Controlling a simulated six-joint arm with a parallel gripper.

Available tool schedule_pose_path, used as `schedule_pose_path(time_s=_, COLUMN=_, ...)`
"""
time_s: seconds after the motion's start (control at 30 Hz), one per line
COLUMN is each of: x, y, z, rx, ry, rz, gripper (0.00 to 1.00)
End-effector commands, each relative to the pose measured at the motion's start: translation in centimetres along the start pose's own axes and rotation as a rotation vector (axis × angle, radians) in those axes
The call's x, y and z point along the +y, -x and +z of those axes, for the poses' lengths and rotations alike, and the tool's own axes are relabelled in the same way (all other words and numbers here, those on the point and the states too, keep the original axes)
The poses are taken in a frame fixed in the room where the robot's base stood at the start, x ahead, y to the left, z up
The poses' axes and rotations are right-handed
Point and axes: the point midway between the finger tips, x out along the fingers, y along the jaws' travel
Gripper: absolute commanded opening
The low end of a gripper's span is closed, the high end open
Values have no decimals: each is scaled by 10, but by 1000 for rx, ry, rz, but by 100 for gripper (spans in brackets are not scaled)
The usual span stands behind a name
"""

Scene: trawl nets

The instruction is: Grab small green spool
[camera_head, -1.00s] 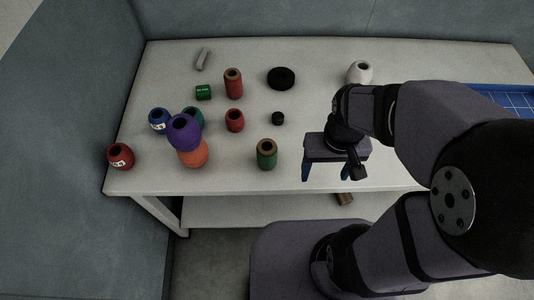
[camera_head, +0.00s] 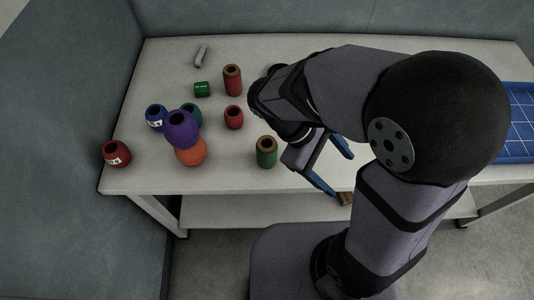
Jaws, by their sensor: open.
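A small green spool (camera_head: 202,90) lies on its side on the white table, towards the back left. A larger green spool with a brown top (camera_head: 266,153) stands near the table's front edge. A teal spool (camera_head: 192,114) stands partly hidden behind the purple one. My gripper (camera_head: 341,175) has two blue fingers spread apart and empty. It is over the front edge of the table, to the right of the larger green spool and well to the right and front of the small green spool.
A tall red spool (camera_head: 233,80) stands just right of the small green spool, with a shorter red spool (camera_head: 234,117) in front. Purple (camera_head: 182,130), orange (camera_head: 191,152), blue (camera_head: 156,117) and dark red (camera_head: 116,154) spools crowd the left. A grey piece (camera_head: 201,56) lies behind.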

Motion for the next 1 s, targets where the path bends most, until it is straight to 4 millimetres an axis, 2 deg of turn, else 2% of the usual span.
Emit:
schedule_pose_path(time_s=0.03, x=3, y=0, z=-11, rx=-65, ry=122, rz=97, gripper=68)
schedule_pose_path(time_s=0.13, x=17, y=14, z=-27, rx=-196, ry=326, rz=300, gripper=68)
schedule_pose_path(time_s=0.33, x=28, y=62, z=-72, rx=-404, ry=606, rz=682, gripper=68)
schedule_pose_path(time_s=0.47, x=22, y=92, z=-99, rx=-494, ry=706, rz=875, gripper=68)
schedule_pose_path(time_s=0.7, x=-9, y=140, z=-142, rx=-616, ry=814, rz=1179, gripper=68)
schedule_pose_path(time_s=0.73, x=-12, y=143, z=-146, rx=-625, ry=822, rz=1203, gripper=68)
schedule_pose_path(time_s=1.0, x=-20, y=98, z=-173, rx=-624, ry=817, rz=1181, gripper=68)
